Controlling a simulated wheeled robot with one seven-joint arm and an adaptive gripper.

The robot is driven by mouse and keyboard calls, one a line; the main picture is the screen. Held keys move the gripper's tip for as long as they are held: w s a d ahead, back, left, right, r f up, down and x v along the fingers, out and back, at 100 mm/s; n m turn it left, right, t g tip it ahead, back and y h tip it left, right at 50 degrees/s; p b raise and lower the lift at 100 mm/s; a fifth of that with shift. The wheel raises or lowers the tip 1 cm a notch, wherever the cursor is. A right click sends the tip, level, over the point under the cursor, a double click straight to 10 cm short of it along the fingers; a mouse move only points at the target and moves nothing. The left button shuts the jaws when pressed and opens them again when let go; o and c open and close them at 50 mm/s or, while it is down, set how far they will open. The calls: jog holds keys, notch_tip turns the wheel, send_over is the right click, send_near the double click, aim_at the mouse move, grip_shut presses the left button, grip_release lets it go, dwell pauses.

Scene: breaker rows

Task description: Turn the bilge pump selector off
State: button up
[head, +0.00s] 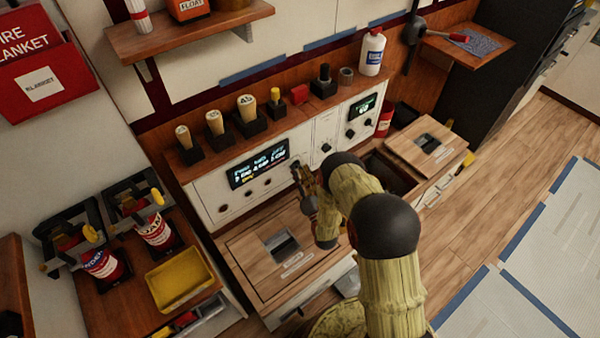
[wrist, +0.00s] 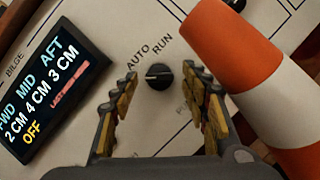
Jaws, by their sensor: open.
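The bilge pump selector is a small black knob (wrist: 158,75) on the white panel (wrist: 185,15), with AUTO and RUN printed above it. A pale mark shows at the knob's left side; I cannot tell exactly which position it points to. Other lettering to the lower right is partly hidden. My gripper (wrist: 160,95) is open, with its yellow-padded fingers to the left and right of the knob, seemingly not touching it. In the head view my gripper (head: 305,190) is at the panel and hides the knob. The bilge display (wrist: 50,90) reads FWD, MID, AFT, 2, 4, 3 CM and yellow OFF.
An orange and white striped object (wrist: 235,45) lies close right of my fingers in the wrist view. A wooden counter with a hatch (head: 250,265) is below the panel. Several tan-topped items (head: 247,108) stand on the ledge above. More black knobs (head: 350,133) are to the right.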

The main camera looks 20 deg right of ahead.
jog(key=v, duration=1.2)
jog(key=shift+f, duration=0.1)
dwell(0.5)
